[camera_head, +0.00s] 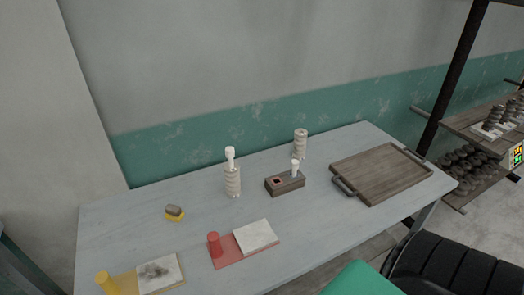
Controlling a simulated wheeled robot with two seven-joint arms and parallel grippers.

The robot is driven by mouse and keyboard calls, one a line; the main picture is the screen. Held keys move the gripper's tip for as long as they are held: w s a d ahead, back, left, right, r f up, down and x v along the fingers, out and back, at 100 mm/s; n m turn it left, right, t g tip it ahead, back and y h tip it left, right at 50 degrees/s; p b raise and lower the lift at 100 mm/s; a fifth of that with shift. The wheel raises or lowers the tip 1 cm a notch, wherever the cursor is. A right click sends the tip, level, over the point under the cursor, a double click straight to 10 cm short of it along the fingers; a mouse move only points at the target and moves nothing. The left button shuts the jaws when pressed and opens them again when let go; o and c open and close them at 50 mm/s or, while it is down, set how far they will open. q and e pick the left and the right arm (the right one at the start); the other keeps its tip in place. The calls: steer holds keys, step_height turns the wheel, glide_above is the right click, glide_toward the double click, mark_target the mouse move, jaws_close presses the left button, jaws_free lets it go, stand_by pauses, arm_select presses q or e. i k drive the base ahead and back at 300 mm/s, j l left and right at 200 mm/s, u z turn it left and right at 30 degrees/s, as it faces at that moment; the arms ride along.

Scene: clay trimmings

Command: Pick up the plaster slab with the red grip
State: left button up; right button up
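The plaster slab (257,237) is a pale, clean white square lying flat on a red base (229,252). A red upright cylindrical grip (214,243) stands at the left end of that base. The piece rests near the front middle of the grey table. A similar slab (159,273) with a dark smear on it lies to the left, with a yellow grip (105,283) on a yellow base. Neither of my grippers shows in the head view.
A wooden tray (379,172) with dark handles lies at the table's right. A wooden block (285,184) with a white-topped piece, two ridged columns (232,182) (300,145) and a small yellow-based item (174,213) stand behind. Bare tabletop (125,225) shows at left.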

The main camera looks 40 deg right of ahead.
mark_target(248, 240)
steer(key=l+z, duration=0.15)
steer(key=z, duration=0.8)
